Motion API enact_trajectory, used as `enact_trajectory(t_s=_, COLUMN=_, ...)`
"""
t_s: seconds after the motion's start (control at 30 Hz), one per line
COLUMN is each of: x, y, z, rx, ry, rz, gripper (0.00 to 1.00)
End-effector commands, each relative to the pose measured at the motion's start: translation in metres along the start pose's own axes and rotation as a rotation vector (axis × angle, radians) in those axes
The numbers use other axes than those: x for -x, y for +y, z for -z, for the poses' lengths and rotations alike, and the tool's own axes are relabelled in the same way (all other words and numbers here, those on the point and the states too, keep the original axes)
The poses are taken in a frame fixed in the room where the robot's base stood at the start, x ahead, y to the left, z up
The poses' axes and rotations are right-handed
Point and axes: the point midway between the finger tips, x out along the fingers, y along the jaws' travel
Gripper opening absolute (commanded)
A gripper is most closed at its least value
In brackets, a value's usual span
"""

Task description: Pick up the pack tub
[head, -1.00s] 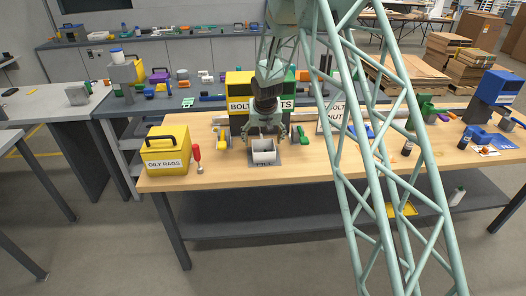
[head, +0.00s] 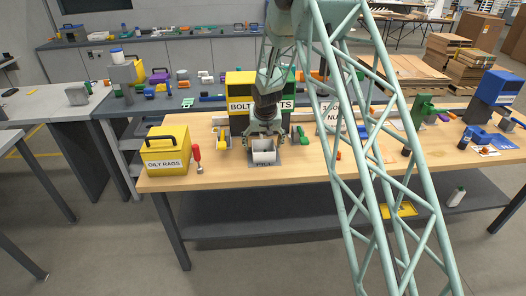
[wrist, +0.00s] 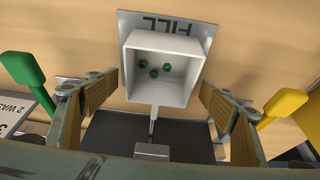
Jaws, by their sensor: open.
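The pack tub (head: 264,157) is a small white open box on a grey FILL mat (head: 262,164) on the wooden bench. In the wrist view the tub (wrist: 158,98) is upright, with 3 green nuts on its floor. My gripper (head: 264,140) is directly over the tub, pointing down. In the wrist view my gripper (wrist: 157,90) is open, with one padded finger on each side of the tub's near end. A gap shows at each side, so I see no grip. Finger height against the tub's rim is hard to tell.
A green-handled scoop (wrist: 20,68) lies left of the tub in the wrist view, a yellow one (wrist: 284,106) right. The yellow OILY RAGS bin (head: 166,152) and a red-handled tool (head: 197,157) stand left. The yellow-green BOLTS/NUTS bins (head: 240,90) stand behind.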

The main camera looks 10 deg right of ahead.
Motion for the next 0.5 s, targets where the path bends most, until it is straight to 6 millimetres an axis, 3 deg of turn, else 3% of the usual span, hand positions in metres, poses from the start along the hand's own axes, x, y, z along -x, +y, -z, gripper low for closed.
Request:
enact_trajectory(t_s=0.23, x=-0.024, y=0.001, z=0.0, rx=-0.001, ry=0.001, rz=0.0, gripper=0.75)
enact_trajectory(t_s=0.5, x=-0.032, y=0.001, z=0.001, rx=0.0, ry=0.001, rz=0.0, gripper=0.75)
